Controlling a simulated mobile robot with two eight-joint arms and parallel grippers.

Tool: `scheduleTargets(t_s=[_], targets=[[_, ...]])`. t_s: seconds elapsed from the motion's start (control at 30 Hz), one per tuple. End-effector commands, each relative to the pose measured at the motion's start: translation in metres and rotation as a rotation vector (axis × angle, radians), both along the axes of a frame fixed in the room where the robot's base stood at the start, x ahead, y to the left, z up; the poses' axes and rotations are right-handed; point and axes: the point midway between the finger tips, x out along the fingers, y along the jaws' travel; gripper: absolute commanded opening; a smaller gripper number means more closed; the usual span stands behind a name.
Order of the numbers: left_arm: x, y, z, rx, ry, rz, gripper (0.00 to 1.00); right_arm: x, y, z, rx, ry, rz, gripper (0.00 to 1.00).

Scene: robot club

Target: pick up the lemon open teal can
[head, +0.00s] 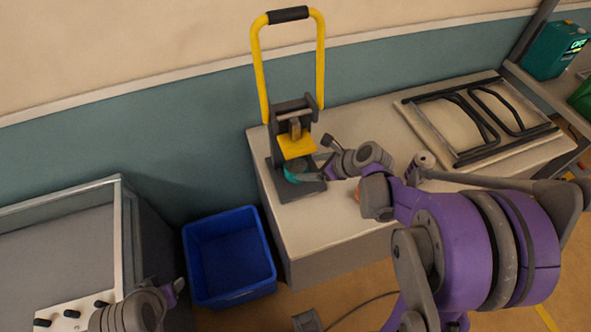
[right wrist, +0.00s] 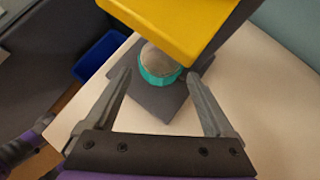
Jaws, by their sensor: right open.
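The teal can (head: 293,173) sits on the dark base of the yellow-handled press, below its yellow block. In the right wrist view the can (right wrist: 159,72) shows a teal side and a dull grey-beige round top; no lemon marking can be made out. My right gripper (head: 319,163) is open at the right of the can. In the right wrist view its two fingers (right wrist: 158,88) point toward the can, one to each side, with gaps between them and it. My left gripper (head: 176,288) is low at the left, far from the can; its jaw opening is unclear.
The press (head: 297,107) with its tall yellow handle stands on the white-topped bench (head: 335,218); its yellow block (right wrist: 175,22) overhangs near the can. A blue bin (head: 229,255) is on the floor left of the bench. A folded black-framed item (head: 470,128) lies at the bench's right.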

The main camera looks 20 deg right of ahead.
Motion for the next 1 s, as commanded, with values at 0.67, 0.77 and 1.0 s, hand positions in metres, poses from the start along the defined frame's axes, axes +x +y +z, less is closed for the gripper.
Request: scheduleTargets(t_s=[0.67,0.77,1.0], targets=[[0.000,0.000,0.000,0.000,0.000,0.000,0.50,0.037,0.020,-0.040,-0.003,-0.001,0.001,0.89],[0.000,0.000,0.000,0.000,0.000,0.000,0.50,0.036,0.020,-0.040,-0.003,-0.001,0.001,0.89],[0.000,0.000,0.000,0.000,0.000,0.000,0.50,0.036,0.020,-0.040,-0.003,-0.001,0.001,0.49]])
